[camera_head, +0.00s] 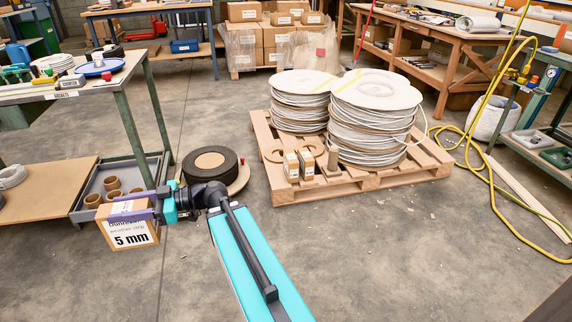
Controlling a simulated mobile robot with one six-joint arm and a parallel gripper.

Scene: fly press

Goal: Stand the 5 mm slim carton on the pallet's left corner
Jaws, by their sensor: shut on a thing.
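The 5 mm slim carton (130,239) is a brown box with a white label reading "5 mm", at the left of the head view. My gripper (118,207) is shut on its upper part with two purple fingers. The carton hangs roughly upright, apart from the pallet, in front of the left bench's lower shelf. The wooden pallet (390,182) lies on the floor right of centre. Its near left corner (281,197) shows bare slats.
The pallet bears two tall cable coil stacks (375,125), small cartons (291,165), a brown ring (273,154) and a small brown tube (333,161). A yellow hose (480,150) trails at right.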

